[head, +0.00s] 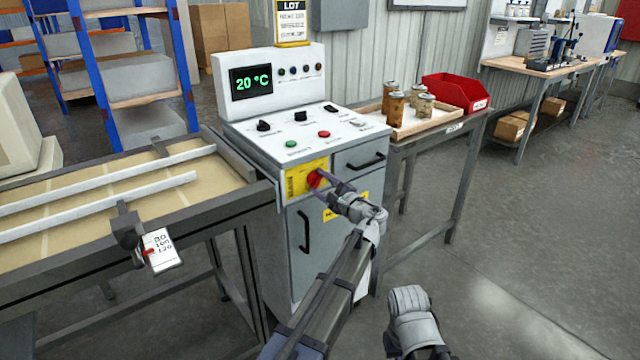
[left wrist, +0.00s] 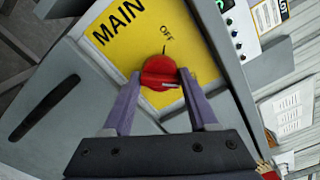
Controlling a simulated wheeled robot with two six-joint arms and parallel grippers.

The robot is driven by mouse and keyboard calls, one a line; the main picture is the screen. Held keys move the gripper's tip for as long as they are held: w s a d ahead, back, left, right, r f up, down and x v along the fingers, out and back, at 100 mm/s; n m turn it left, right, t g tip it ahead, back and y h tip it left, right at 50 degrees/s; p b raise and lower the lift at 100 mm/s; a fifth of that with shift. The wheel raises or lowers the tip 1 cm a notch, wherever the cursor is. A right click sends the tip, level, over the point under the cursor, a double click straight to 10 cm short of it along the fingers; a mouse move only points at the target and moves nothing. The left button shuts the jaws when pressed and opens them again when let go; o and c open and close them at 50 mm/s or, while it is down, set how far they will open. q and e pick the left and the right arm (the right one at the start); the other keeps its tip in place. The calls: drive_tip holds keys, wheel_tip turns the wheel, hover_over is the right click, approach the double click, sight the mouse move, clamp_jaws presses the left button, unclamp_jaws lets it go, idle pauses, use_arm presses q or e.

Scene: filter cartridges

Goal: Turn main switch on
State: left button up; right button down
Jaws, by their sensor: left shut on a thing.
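The main switch (head: 314,179) is a red rotary knob on a yellow plate (head: 294,182) on the front of the grey control cabinet. In the left wrist view the red knob (left wrist: 158,72) sits below the words MAIN and OFF. My left gripper (head: 322,182) reaches the knob from the front right. In the left wrist view its two purple fingers (left wrist: 156,84) are on either side of the knob's red grip bar, shut on it.
The cabinet top carries a display (head: 251,81) reading 20 °C, black knobs, a green button (head: 291,144) and a red button (head: 324,134). A conveyor (head: 120,190) stands left. A side table holds a wooden tray (head: 398,130) with jars and a red bin (head: 455,92).

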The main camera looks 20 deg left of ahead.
use_arm(q)
drive_tip(key=shift+m, duration=0.5)
drive_tip(key=o, duration=1.4)
drive_tip(key=shift+c, duration=0.2)
drive_tip(key=v, duration=0.7)
drive_tip(key=shift+s+d, duration=0.25)
drive_tip(key=shift+d, duration=0.1)
drive_tip(key=shift+f, duration=0.1)
